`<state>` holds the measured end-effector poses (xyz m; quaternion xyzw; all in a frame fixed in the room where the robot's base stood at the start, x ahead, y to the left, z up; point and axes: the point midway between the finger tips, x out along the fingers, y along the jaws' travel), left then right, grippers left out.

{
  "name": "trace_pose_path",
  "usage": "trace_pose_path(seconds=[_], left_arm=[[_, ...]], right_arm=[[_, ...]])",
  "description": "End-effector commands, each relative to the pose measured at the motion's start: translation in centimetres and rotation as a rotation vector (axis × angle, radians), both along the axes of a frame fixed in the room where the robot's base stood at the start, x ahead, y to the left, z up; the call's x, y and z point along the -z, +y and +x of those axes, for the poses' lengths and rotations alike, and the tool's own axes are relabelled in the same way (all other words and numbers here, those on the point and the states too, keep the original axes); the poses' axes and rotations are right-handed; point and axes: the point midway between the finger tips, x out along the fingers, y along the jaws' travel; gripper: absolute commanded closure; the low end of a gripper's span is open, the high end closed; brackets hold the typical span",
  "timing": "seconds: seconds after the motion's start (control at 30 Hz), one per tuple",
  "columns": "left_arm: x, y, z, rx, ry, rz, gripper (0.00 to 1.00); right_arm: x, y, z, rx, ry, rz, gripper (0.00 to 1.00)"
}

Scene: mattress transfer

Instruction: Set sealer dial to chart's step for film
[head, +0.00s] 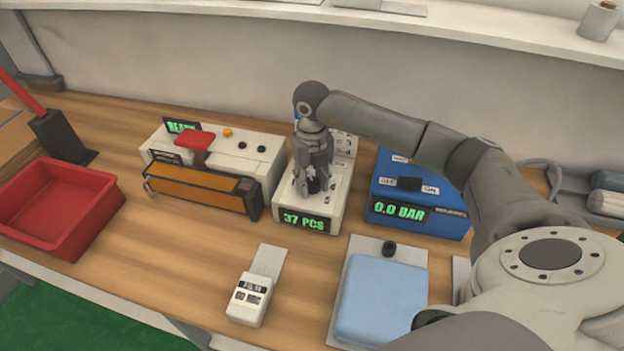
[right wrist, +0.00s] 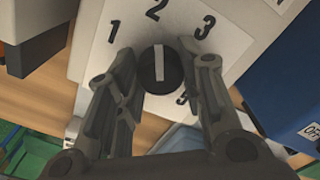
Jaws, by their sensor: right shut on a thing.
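My right gripper (head: 313,190) reaches down over a white unit (head: 340,190) whose green display reads 37 PCS. In the right wrist view my right gripper (right wrist: 160,88) is shut on a round black dial (right wrist: 159,75). The dial's white pointer line points toward the printed 2; 1, 3 and part of a 5 also show around it. Left of this unit stands a white sealer (head: 240,150) with a red handle, an orange bar and a partly hidden display. A white card with marks (head: 344,143) stands behind my gripper, too small to read. My left gripper is out of view.
A blue box (head: 420,195) reading 0.0 BAR stands at right. A red bin (head: 65,210) is at left. A small white device (head: 249,299) and a light blue block (head: 380,298) lie in front. Bare wood (head: 165,255) shows front left.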

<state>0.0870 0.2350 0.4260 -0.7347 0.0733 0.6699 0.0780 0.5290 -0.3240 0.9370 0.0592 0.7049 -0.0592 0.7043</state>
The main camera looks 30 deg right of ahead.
Motion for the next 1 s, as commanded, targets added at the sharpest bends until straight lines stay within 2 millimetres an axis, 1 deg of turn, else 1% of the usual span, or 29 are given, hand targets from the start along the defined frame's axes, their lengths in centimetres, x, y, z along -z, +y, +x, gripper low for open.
trace_pose_path(seconds=[0.2, 0.23, 0.4, 0.67, 0.77, 0.87, 1.0], left_arm=[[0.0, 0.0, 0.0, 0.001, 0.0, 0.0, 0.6], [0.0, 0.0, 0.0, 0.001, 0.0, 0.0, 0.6], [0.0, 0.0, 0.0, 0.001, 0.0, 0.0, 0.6], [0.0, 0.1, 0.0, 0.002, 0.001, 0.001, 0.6], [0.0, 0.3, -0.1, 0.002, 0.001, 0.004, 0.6], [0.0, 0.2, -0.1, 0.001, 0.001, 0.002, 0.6], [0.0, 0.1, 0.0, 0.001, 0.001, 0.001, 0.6]], right_arm=[[-0.1, -0.1, 0.1, 0.0, -0.004, -0.001, 0.88], [-0.1, -0.1, 0.1, 0.0, -0.004, -0.001, 0.62], [-0.1, -0.1, 0.1, 0.0, -0.003, -0.001, 0.42], [0.0, 0.0, 0.0, -0.001, -0.001, 0.0, 0.42], [-0.4, 0.0, 0.1, -0.001, -0.002, 0.001, 0.42], [-1.5, 0.0, 0.1, -0.001, -0.003, 0.0, 0.42], [-4.3, 0.0, 0.2, -0.002, -0.006, 0.0, 0.42]])
